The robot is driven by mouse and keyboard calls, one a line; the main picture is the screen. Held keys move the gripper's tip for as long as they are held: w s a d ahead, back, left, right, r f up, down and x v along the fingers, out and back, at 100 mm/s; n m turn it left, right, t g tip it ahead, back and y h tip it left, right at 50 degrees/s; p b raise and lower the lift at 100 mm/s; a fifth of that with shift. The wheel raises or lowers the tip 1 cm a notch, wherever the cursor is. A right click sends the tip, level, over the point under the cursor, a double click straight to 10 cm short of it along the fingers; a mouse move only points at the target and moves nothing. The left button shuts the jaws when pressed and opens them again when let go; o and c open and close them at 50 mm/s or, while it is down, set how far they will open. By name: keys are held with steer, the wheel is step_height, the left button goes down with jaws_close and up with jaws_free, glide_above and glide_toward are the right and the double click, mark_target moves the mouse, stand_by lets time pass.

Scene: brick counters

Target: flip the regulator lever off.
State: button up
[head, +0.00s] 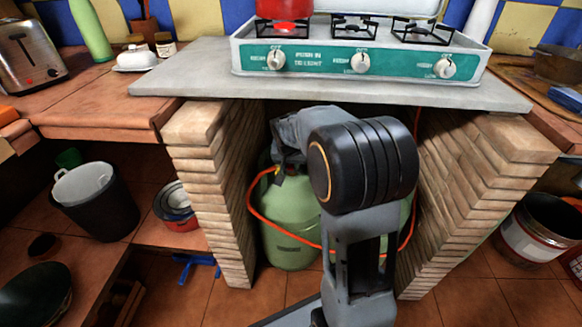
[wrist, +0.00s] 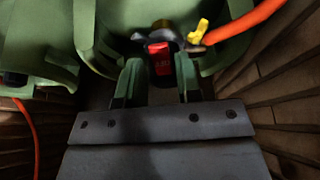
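The red regulator lever (wrist: 158,58) shows in the wrist view, with faint lettering on its face. It sits at the dark regulator on top of a green gas cylinder (head: 288,225). A yellow piece (wrist: 199,32) joins the regulator to an orange hose (wrist: 245,22). My gripper (wrist: 158,78) is open, with its two fingers apart. The red lever lies between and just beyond the fingertips in the wrist view; I cannot tell whether either finger touches it. In the head view my arm hides the lever and most of the gripper.
The cylinder stands in a niche between two brick walls (head: 215,190) under a grey slab (head: 190,80) with a stove (head: 360,60). The orange hose loops around in front of the cylinder. A second green cylinder shows beside it in the wrist view. A black bucket (head: 105,215) stands left.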

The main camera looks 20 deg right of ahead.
steer(key=shift+w+d+f, duration=0.15)
steer(key=shift+w+f, duration=0.05)
steer(key=shift+f, duration=0.4)
steer(key=shift+c, duration=0.5)
jaws_close()
steer(key=f+b, duration=0.1)
steer(key=b, duration=0.2)
steer(key=shift+f+t+b, duration=0.1)
steer(key=shift+t+b, duration=0.2)
steer(key=shift+t, duration=0.1)
steer(key=shift+f+t+h+b, duration=0.1)
steer(key=shift+t+h+b, duration=0.3)
steer(key=shift+b, duration=0.3)
steer(key=shift+t+h, duration=0.3)
steer(key=shift+t, duration=0.2)
steer(key=shift+r, duration=0.2)
